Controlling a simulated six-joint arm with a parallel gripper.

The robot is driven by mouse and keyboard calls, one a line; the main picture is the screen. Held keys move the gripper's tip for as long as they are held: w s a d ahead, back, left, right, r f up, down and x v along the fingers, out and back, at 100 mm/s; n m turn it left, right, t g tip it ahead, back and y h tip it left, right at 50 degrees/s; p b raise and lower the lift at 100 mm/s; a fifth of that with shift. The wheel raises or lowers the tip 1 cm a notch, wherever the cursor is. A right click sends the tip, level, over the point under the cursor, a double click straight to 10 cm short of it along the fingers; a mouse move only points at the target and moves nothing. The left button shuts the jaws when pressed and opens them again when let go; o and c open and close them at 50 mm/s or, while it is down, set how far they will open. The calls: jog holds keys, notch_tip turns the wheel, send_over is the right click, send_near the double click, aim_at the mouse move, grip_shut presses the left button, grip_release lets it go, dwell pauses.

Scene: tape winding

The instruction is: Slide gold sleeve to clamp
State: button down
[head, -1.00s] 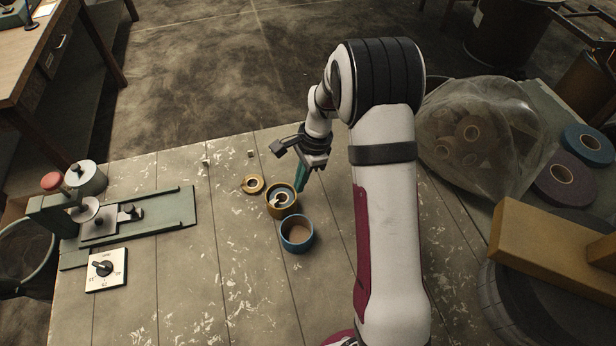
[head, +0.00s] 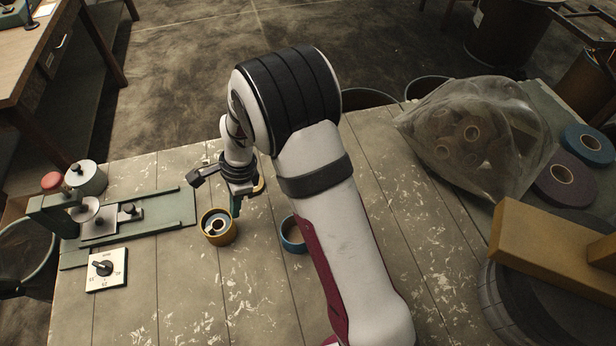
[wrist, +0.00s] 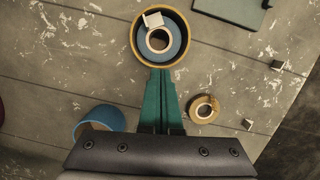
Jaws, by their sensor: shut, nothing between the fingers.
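The gold sleeve (head: 217,240) stands upright on the worktable, right of the green clamp fixture (head: 150,214) and apart from it. A blue ring and a small pale roll show inside the sleeve. In the wrist view the sleeve (wrist: 184,57) is at top centre, with a small white piece on its ring. My gripper (head: 236,210) is shut, its teal fingers empty. The fingertips (wrist: 160,74) are at the sleeve's outer wall, on its right side in the head view, and seem to touch it.
A small tan roll (wrist: 203,108) lies near my gripper. A dial plate (head: 107,270) lies in front of the fixture. Bare table separates sleeve and fixture. A clear bag of rolls (head: 470,125) is at right.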

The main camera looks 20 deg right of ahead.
jog(key=d, duration=0.4)
jog(key=shift+w+d, duration=0.2)
jog(key=shift+w, duration=0.2)
jog(key=v, duration=0.9)
jog(key=s+d+r+n, duration=0.1)
jog(key=s+r+n, duration=0.25)
jog(key=s, duration=0.35)
jog(key=s+d+r+n, duration=0.2)
jog(key=s+r, duration=0.3)
jog(key=s, duration=0.1)
jog(key=s+d+n+h, duration=0.1)
jog(key=s+n, duration=0.4)
jog(key=s, duration=0.8)
jog(key=shift+d+f, duration=0.2)
jog(key=shift+d, duration=0.25)
jog(key=shift+s, duration=0.1)
